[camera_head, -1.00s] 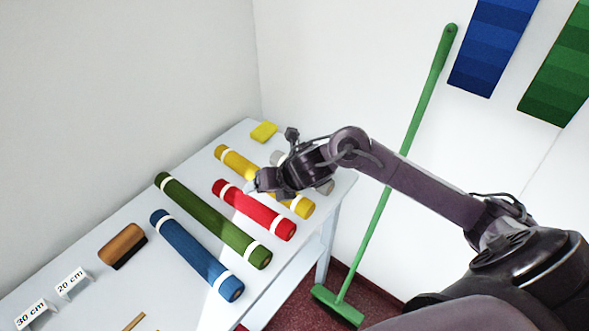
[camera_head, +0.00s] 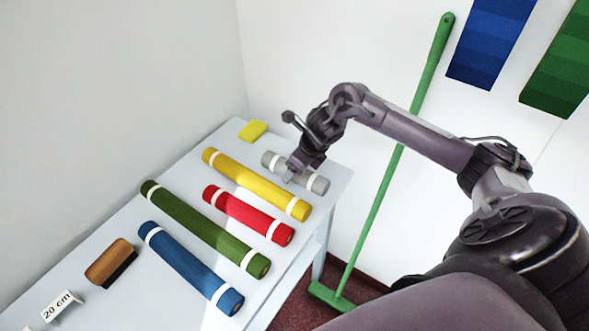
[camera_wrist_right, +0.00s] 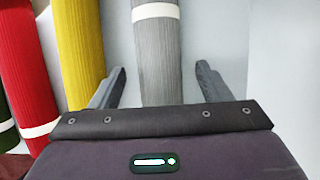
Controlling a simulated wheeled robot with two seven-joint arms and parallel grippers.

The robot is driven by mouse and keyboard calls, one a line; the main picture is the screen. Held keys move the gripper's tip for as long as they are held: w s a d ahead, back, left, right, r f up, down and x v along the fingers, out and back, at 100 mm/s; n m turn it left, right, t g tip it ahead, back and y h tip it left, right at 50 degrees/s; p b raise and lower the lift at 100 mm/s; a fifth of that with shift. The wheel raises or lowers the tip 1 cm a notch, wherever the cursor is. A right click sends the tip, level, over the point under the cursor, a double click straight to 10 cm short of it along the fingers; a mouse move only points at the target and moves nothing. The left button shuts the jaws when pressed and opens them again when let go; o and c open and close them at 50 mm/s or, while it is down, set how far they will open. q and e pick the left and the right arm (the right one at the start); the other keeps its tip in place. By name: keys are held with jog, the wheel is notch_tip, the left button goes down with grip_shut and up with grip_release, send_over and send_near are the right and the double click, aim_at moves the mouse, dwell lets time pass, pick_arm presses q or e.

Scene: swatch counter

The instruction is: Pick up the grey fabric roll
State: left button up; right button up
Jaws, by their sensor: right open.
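The grey fabric roll (camera_head: 312,182) lies at the right end of the table in the head view, with a white band near each end. My right gripper (camera_head: 289,178) is over its middle and hides part of it. In the right wrist view the grey roll (camera_wrist_right: 157,60) runs lengthwise between the two open fingers (camera_wrist_right: 160,88), with a gap on each side. Whether the fingertips reach down to the roll's sides is hard to tell. My left gripper is not in view.
The yellow roll (camera_head: 250,182) lies close beside the grey one. Red (camera_head: 245,213), green (camera_head: 205,228) and blue (camera_head: 190,266) rolls lie further left. A yellow block (camera_head: 253,131) sits at the back. A green broom (camera_head: 385,190) leans on the wall right of the table.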

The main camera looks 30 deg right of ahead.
jog(key=shift+w+f, duration=0.1)
jog(key=shift+f, duration=0.1)
jog(key=c, duration=1.2)
